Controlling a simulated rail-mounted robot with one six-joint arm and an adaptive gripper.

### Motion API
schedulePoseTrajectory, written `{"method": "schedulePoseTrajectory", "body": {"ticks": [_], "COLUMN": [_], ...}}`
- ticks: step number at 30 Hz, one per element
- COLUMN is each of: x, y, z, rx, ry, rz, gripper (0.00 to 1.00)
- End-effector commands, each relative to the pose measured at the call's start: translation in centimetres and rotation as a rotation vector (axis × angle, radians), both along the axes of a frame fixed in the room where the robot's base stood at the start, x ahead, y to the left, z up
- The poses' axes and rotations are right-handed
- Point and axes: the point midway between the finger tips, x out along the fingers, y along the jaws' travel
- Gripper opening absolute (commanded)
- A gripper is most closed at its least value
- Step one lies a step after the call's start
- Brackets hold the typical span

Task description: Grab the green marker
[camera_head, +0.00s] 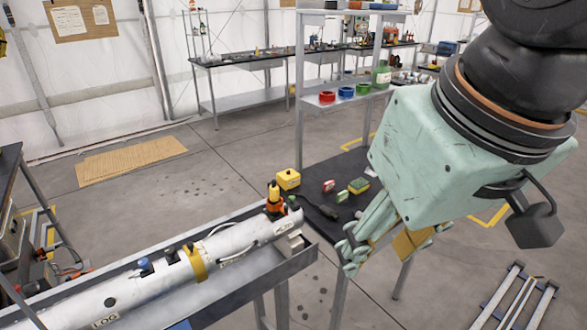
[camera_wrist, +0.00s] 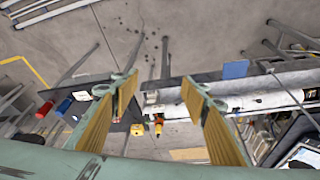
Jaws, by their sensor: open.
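I cannot clearly pick out a green marker in either view. A small green item (camera_head: 343,196) lies on the black table in the head view, too small to identify. My gripper (camera_head: 376,250) hangs in front of this table and hides part of it. In the wrist view, my gripper (camera_wrist: 158,84) is open, with its yellow-padded fingers wide apart and nothing held between them.
A yellow box (camera_head: 289,179), a small red item (camera_head: 328,186) and a yellow-green block (camera_head: 358,186) are on the table. A shelf behind holds tape rolls (camera_head: 327,97).

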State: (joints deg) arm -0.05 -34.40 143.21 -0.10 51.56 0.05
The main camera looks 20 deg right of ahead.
Motion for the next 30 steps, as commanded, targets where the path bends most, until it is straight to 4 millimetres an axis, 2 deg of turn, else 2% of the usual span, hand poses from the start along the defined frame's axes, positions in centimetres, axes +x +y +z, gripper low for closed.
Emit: {"method": "schedulePoseTrajectory", "body": {"ticks": [1,5,19,26,30], "x": [0.0,0.0,0.5,2.6,4.6], "y": [0.0,0.0,0.0,0.0,0.0], "z": [0.0,0.0,0.2,0.9,1.4], "rx": [0.000,0.000,0.003,0.016,0.027], "ry": [0.000,0.000,0.003,0.018,0.031], "rz": [0.000,0.000,-0.008,-0.044,-0.079], "gripper": [0.36,0.25,0.25,0.25,0.25]}}
